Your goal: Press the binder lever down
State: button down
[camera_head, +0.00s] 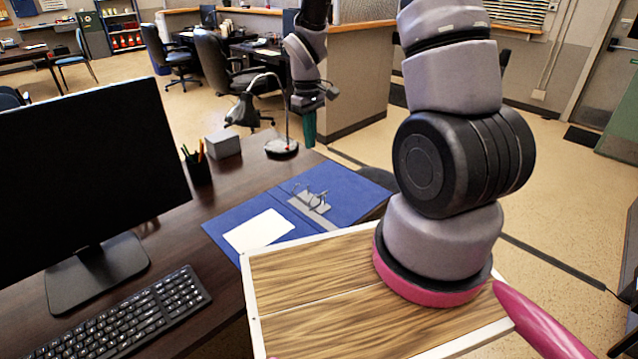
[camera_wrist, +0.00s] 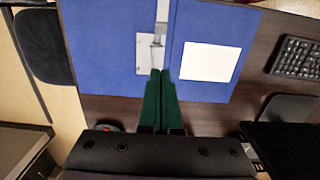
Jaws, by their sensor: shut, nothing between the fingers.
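The blue binder (camera_head: 345,193) lies open and flat on the dark desk, and it also fills the top of the wrist view (camera_wrist: 105,50). Its metal lever mechanism (camera_head: 313,199) sits on the inside near the spine, with curved metal parts standing up. In the wrist view the mechanism (camera_wrist: 145,55) is just beyond my fingertips. The shut fingers (camera_wrist: 160,73) overlap the mechanism's near end in the wrist view; contact cannot be told.
A white sheet (camera_head: 258,231) lies on the binder's left cover. A desk lamp (camera_head: 282,146), grey box (camera_head: 223,144) and pen cup (camera_head: 198,168) stand behind and left. A monitor (camera_head: 90,170) and keyboard (camera_head: 125,315) occupy the left of the desk.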

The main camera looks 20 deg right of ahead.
jog(key=shift+f, duration=0.2)
jog(key=f, duration=0.4)
jog(key=s+f, duration=0.1)
jog(key=f, duration=0.2)
jog(key=s+d+f, duration=0.1)
jog(key=f, duration=0.3)
jog(key=shift+s+f, duration=0.15)
jog(key=shift+f, duration=0.2)
jog(key=shift+s+d+f, duration=0.25)
jog(key=shift+s+f, duration=0.15)
